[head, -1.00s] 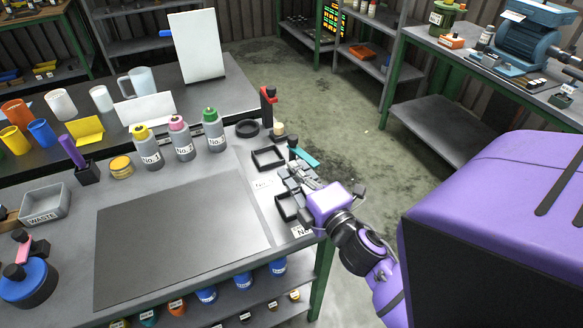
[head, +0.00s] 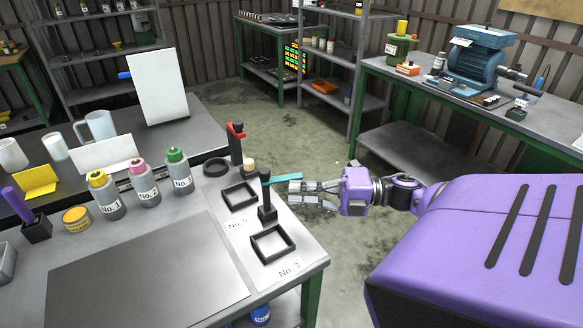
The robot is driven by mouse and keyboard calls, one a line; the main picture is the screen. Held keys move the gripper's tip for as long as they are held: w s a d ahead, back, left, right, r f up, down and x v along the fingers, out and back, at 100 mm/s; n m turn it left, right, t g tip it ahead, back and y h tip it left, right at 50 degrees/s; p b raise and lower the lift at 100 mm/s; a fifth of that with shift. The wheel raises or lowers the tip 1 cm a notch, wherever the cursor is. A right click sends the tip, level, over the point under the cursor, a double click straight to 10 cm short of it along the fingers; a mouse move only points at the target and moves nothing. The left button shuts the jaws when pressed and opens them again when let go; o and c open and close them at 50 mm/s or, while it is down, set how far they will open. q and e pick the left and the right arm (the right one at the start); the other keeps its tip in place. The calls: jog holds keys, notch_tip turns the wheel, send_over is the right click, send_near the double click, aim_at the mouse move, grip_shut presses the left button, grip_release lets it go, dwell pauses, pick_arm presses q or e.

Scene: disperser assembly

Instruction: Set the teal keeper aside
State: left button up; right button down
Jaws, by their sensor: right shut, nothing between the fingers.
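The teal keeper (head: 284,178) is a flat teal bar at the top of a black post (head: 266,200) near the table's right edge. It points right, out from the post toward the table's edge. My right gripper (head: 291,195) comes in from the right with its fingers pointing left. It is shut and empty, just right of the post and below the teal bar in the picture. I cannot tell whether it touches the bar. My left gripper is not in view.
Black square frames (head: 273,243) and (head: 239,195) lie flat on either side of the post. A second black post with a red bar (head: 236,130) stands behind, near a black ring (head: 216,167). Labelled bottles (head: 180,173) stand left. The grey mat (head: 150,275) is bare.

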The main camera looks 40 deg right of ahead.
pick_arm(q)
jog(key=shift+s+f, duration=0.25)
pick_arm(e)
jog(key=shift+w+d, duration=0.35)
jog(key=shift+d, duration=0.25)
jog(key=shift+w+d, duration=0.3)
jog(key=shift+d, duration=0.35)
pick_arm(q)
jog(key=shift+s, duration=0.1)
pick_arm(e)
jog(key=shift+s, duration=0.1)
